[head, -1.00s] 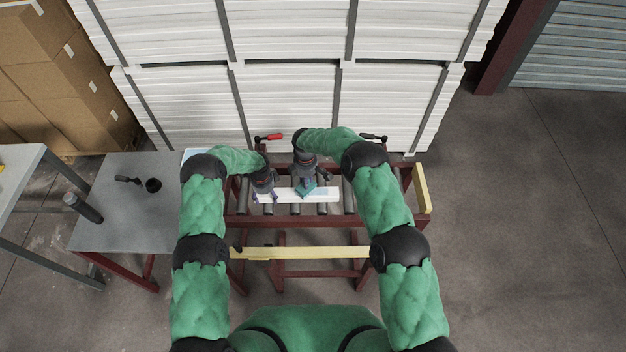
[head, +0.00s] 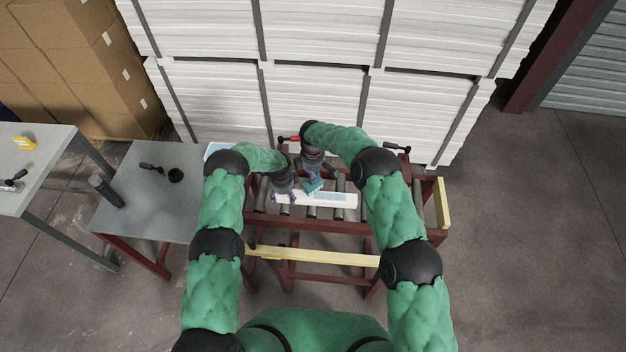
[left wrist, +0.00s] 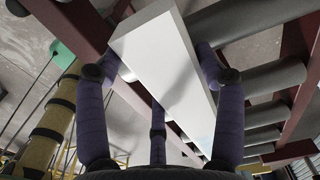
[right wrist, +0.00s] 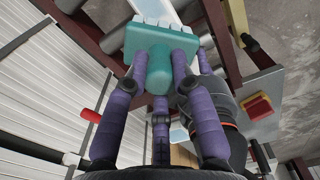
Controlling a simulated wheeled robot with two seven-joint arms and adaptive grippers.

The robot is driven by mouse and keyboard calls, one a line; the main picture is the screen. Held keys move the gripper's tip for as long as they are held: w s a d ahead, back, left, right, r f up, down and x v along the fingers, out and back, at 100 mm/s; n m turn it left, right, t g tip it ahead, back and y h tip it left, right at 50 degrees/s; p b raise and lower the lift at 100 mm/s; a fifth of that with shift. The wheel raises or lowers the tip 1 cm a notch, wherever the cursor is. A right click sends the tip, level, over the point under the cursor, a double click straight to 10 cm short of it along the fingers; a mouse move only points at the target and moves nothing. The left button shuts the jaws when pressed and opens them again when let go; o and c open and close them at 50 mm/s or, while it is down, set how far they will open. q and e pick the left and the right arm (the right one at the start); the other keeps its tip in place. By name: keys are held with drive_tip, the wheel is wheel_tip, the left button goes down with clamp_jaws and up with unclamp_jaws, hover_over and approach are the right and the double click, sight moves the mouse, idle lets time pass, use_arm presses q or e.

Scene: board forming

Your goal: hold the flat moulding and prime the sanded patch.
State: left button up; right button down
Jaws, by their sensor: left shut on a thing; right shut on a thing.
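The flat moulding (head: 300,199) is a short white strip lying across the roller stand, with a pale blue patch (head: 338,200) on its right part. My left gripper (head: 283,194) is shut on its left end; the left wrist view shows the white moulding (left wrist: 170,70) between the purple fingers. My right gripper (head: 312,180) is shut on a teal tool (head: 313,187) with a pale toothed edge. The teal tool (right wrist: 158,45) fills the fingers in the right wrist view. It is over the moulding's far edge near mid-length; I cannot tell whether it touches.
The roller stand (head: 330,227) has dark red rails, with a red-handled clamp (head: 290,139) and a black-handled clamp (head: 397,148) at its back. White board stacks (head: 320,95) stand close behind.

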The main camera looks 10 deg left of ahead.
use_arm(q)
drive_tip(key=shift+s+f, duration=0.2)
drive_tip(key=shift+s, duration=0.05)
use_arm(e)
drive_tip(key=shift+r, duration=1.6)
use_arm(q)
drive_tip(key=o, duration=1.3)
drive_tip(key=shift+w, duration=0.1)
drive_tip(key=shift+w+r, duration=0.1)
drive_tip(key=shift+w, duration=0.1)
drive_tip(key=shift+r, duration=0.1)
drive_tip(key=shift+r, duration=0.5)
wheel_tip(320, 180, up, 11)
